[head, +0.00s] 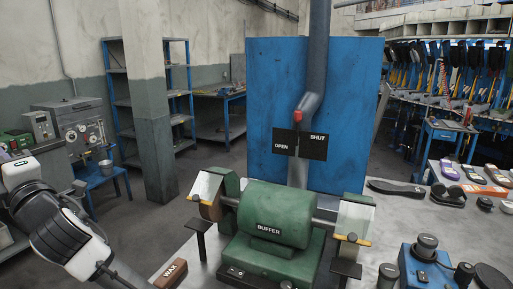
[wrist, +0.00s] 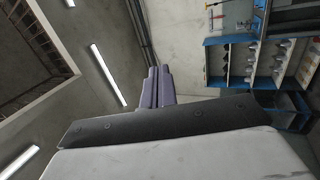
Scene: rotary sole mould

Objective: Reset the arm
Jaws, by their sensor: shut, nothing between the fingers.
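My arm (head: 65,225), white with a dark band, shows at the lower left of the head view, left of the bench. Its gripper end cannot be made out there. In the wrist view my gripper (wrist: 158,70) shows as two grey-purple fingers side by side beyond a dark plate. The fingers are shut with nothing between them. They stand against a bare grey wall and touch nothing that I can see.
A green buffer (head: 268,215) stands on the grey bench, with a brown wax block (head: 170,274) at its left. A blue panel (head: 260,105) with a grey duct (head: 318,60) rises behind. Sole parts (head: 398,188) and a blue box (head: 425,268) lie right. Floor shows at left.

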